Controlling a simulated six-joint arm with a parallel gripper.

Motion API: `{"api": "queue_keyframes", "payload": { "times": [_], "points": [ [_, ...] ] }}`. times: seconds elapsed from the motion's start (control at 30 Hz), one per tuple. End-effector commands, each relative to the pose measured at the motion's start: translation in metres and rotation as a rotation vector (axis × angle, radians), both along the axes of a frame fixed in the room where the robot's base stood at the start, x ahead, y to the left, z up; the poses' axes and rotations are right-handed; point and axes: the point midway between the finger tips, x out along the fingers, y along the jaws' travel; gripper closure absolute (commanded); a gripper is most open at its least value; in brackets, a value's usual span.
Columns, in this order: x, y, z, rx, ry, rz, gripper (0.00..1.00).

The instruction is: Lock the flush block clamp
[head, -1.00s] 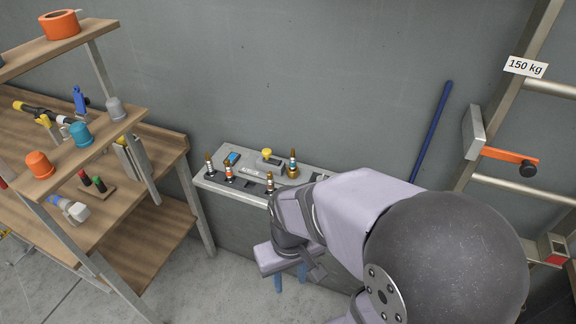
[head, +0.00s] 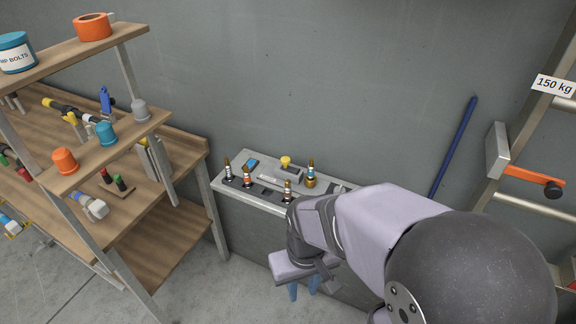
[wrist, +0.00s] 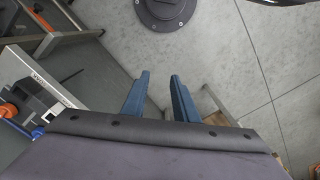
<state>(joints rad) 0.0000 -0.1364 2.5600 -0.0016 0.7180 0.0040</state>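A grey block with a yellow knob (head: 286,161) stands on the grey bench top (head: 232,196) at the wall. Several brass-tipped fittings with coloured bands, such as the orange-banded one (head: 247,176), stand around it. I cannot tell for sure which part is the flush block clamp, or whether it is locked. My gripper (head: 303,291) hangs in front of the bench, below its top, with blue fingers pointing down. In the wrist view my gripper (wrist: 158,98) has its two blue fingers apart with nothing between them. My arm hides the bench's right end.
A wooden shelf unit (head: 120,130) with orange, teal and grey caps stands left of the bench. A blue pole (head: 455,147) leans on the wall at right, beside a rack with an orange handle (head: 530,176). The floor (head: 205,285) between shelf and gripper looks clear.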

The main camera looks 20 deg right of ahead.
Motion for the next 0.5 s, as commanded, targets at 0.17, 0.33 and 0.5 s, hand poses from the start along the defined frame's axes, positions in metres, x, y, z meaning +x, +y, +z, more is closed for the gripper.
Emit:
{"api": "queue_keyframes", "payload": {
  "times": [0.17, 0.33, 0.5],
  "points": [
    [-0.002, 0.003, 0.007, -0.001, 0.009, 0.012, 1.0],
    [-0.011, 0.012, 0.03, -0.007, 0.039, 0.054, 1.0],
    [-0.025, 0.025, 0.06, -0.02, 0.088, 0.114, 1.0]
  ]
}}
